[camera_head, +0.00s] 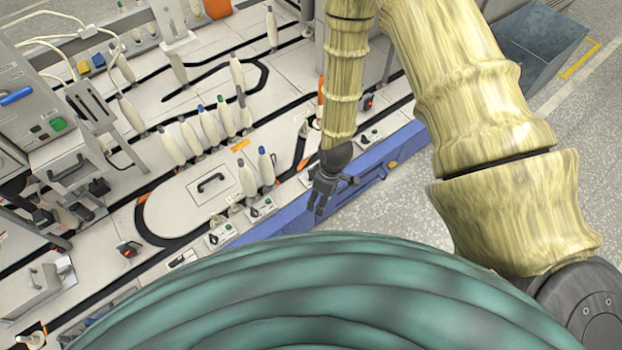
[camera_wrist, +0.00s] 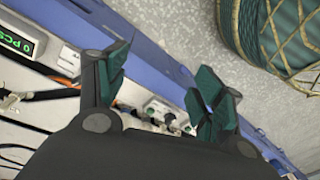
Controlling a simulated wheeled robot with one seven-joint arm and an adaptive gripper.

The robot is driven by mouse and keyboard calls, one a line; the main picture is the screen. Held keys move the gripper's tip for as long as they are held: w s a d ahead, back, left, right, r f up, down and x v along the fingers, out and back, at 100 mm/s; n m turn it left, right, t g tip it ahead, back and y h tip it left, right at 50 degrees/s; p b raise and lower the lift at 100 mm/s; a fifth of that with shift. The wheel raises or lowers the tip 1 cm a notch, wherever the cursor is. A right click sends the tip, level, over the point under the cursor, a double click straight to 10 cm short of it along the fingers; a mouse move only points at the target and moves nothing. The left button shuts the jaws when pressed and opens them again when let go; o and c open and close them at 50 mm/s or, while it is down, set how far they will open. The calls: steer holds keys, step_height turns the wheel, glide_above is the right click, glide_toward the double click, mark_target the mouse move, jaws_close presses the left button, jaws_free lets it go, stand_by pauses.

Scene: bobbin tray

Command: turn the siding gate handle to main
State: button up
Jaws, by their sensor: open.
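My gripper (camera_head: 336,194) hangs open and empty over the blue front rail of the table in the head view. Its two green-padded fingers stand apart in the wrist view (camera_wrist: 160,84). Small plates with dark handles line the table's front edge: one (camera_head: 261,208) left of my gripper, one (camera_head: 219,235) farther left, and one (camera_head: 370,136) to its right. I cannot read which is the siding gate handle or its setting. An orange piece (camera_head: 303,164) lies on the track just left of my gripper. Small fittings (camera_wrist: 160,108) show between my fingers in the wrist view, apart from them.
The white table (camera_head: 190,250) carries black track grooves and several upright bobbins (camera_head: 247,178). A lid with a black handle (camera_head: 211,183) lies inside the track loop. The blue rail (camera_head: 290,215) edges the table. A grey bin (camera_head: 540,45) stands on the floor at upper right.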

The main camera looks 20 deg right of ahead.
steer(key=w+d+n+h+b, duration=0.15)
steer(key=w+n+b, duration=0.6)
steer(key=w, duration=0.95)
steer(key=f+b, duration=0.1)
steer(key=f, duration=0.4)
steer(key=f+b, duration=0.1)
steer(key=f, duration=0.4)
steer(key=shift+s+a+f, duration=0.1)
steer(key=shift+s+f, duration=0.1)
steer(key=shift+f, duration=0.2)
steer(key=c, duration=1)
